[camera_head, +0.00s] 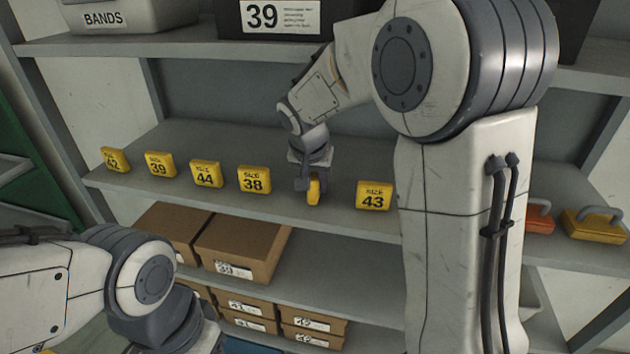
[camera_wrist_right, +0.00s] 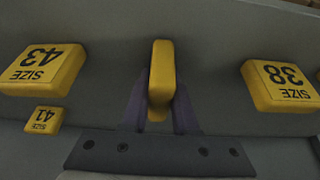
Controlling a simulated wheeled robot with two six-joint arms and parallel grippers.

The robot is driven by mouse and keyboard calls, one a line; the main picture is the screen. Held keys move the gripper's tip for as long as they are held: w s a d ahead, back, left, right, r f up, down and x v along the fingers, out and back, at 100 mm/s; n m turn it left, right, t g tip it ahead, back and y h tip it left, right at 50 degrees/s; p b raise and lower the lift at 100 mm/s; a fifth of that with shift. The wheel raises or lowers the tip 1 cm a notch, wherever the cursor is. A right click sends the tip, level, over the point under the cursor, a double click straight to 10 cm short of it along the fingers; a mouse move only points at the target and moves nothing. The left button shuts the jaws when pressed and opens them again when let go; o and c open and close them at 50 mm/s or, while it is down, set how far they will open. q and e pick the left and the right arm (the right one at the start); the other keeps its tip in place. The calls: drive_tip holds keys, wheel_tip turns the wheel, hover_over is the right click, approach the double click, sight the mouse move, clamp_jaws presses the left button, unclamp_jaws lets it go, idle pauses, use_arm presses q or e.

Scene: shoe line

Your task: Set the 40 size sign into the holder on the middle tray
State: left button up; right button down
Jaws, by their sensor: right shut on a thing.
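My right gripper (camera_head: 313,188) is shut on a yellow sign (camera_head: 314,190) on the shelf, in the row between the signs 38 (camera_head: 254,179) and 43 (camera_head: 374,196). In the right wrist view the sign (camera_wrist_right: 161,75) stands edge-on between the two dark fingers (camera_wrist_right: 160,108). Its face is turned away, so I cannot read its number. I cannot tell whether it touches the shelf. No sign with a readable 40 shows. The middle tray and its holder are not recognisable in these views. My left arm shows at the lower left, but its gripper is out of view.
Signs 42 (camera_head: 115,159), 39 (camera_head: 160,164) and 44 (camera_head: 206,174) stand farther left. A 41 sign (camera_wrist_right: 43,120) shows in the wrist view. Shoe boxes (camera_head: 240,247) fill the lower shelves. Orange and yellow handled items (camera_head: 595,225) sit at right. An upper shelf (camera_head: 180,45) runs above.

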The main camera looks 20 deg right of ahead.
drive_tip(key=shift+f, duration=0.1)
drive_tip(key=shift+f+b, duration=0.15)
drive_tip(key=shift+b, duration=0.15)
drive_tip(key=c, duration=0.7)
unclamp_jaws()
